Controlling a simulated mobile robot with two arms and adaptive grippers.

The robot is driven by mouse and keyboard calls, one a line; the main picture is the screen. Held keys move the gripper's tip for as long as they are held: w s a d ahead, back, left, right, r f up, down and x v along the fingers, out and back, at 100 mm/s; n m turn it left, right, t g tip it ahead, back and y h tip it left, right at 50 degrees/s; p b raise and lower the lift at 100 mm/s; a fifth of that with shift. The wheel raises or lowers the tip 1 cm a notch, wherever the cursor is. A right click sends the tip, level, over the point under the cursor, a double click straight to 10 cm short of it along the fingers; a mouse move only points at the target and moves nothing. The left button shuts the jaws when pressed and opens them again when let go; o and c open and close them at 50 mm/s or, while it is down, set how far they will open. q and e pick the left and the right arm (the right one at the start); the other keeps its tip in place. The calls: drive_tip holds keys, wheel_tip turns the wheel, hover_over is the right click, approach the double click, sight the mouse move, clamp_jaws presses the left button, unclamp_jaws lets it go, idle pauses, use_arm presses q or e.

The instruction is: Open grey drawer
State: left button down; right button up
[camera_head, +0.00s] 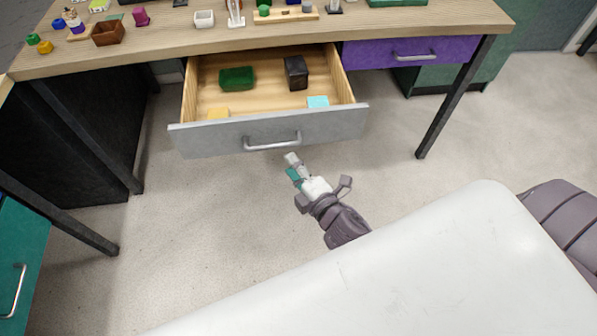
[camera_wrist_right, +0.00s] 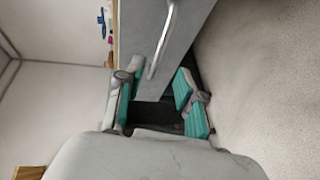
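The grey drawer (camera_head: 225,142) is pulled out from under the wooden table, with its inside showing. Its metal handle (camera_head: 272,146) is on the front panel. My right gripper (camera_head: 292,167) is just in front of the panel, below and right of the handle in the head view, and looks empty. In the right wrist view its teal-padded fingers (camera_wrist_right: 157,98) are spread apart. The drawer front (camera_wrist_right: 142,25) and handle (camera_wrist_right: 163,42) show beyond them, and the handle is not gripped. My left gripper is in neither view.
The drawer holds a green block (camera_head: 236,78), a black block (camera_head: 296,73), a cyan block (camera_head: 318,102) and a yellow block (camera_head: 218,113). A shut purple drawer (camera_head: 375,54) is at right. Table legs (camera_head: 450,100) flank open floor. Small objects stand on the tabletop (camera_head: 160,35).

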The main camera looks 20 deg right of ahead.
drive_tip(key=v, duration=0.2)
drive_tip(key=shift+s, duration=0.25)
idle(0.3)
drive_tip(key=s+d+f+m+g+h+p, duration=0.1)
drive_tip(key=s+f+m+g, duration=0.4)
drive_tip(key=f, duration=0.9)
drive_tip(key=s+d+f+m+g+p, duration=0.1)
drive_tip(key=s+f+m+g, duration=0.15)
drive_tip(key=s+f, duration=0.7)
drive_tip(key=s+d+f+m+g+p, duration=0.1)
drive_tip(key=s+d+f+m+g, duration=0.1)
drive_tip(key=s+f, duration=0.6)
drive_tip(key=s+d+f+m+g+h, duration=0.1)
drive_tip(key=s+d+f+m+g, duration=0.1)
drive_tip(key=s+f+m+g, duration=0.3)
drive_tip(key=s+f+m, duration=0.1)
drive_tip(key=s+f, duration=0.3)
drive_tip(key=s, duration=0.3)
drive_tip(key=shift+m+p, duration=0.35)
drive_tip(key=shift+p, duration=0.05)
drive_tip(key=shift+r, duration=0.1)
idle(0.8)
